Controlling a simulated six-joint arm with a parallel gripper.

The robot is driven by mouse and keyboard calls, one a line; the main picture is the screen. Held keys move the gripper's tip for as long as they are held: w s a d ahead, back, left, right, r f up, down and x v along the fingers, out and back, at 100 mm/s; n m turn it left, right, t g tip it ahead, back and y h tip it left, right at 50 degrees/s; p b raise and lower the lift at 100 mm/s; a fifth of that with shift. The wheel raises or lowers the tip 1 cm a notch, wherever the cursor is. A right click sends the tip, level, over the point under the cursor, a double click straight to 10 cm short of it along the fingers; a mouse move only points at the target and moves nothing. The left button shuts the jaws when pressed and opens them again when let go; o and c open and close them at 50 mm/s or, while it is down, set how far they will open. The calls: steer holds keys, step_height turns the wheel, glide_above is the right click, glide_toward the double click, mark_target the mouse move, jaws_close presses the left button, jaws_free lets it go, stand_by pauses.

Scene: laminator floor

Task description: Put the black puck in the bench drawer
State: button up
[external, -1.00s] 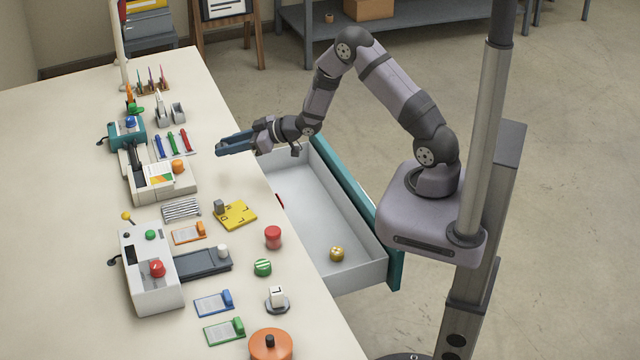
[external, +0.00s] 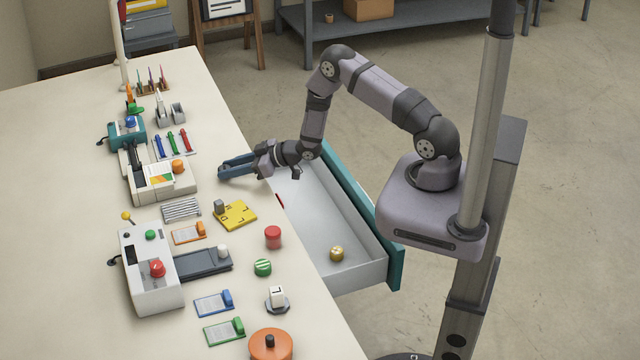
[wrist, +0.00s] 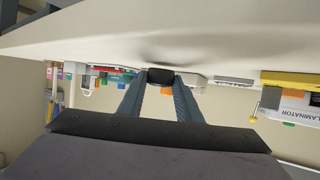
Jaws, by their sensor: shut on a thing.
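My gripper (external: 222,173) is low over the bench near its right edge, fingers pointing left over the bench top. In the wrist view its two fingers (wrist: 160,82) are shut on the black puck (wrist: 160,76), which sits between the tips. The bench drawer (external: 394,272), grey inside with a teal front, is pulled open to the right of the bench, below and behind my gripper.
A yellow plate (external: 235,214), a red puck (external: 273,237) and a green striped puck (external: 262,267) stand along the bench edge. The drawer's middle is clear.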

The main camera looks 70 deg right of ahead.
steer(key=shift+f, duration=0.25)
steer(key=shift+f, duration=0.2)
steer(key=o, duration=1)
steer(key=shift+b+v, duration=1.5)
steer(key=shift+v, duration=2.15)
steer(key=shift+s+f, duration=0.1)
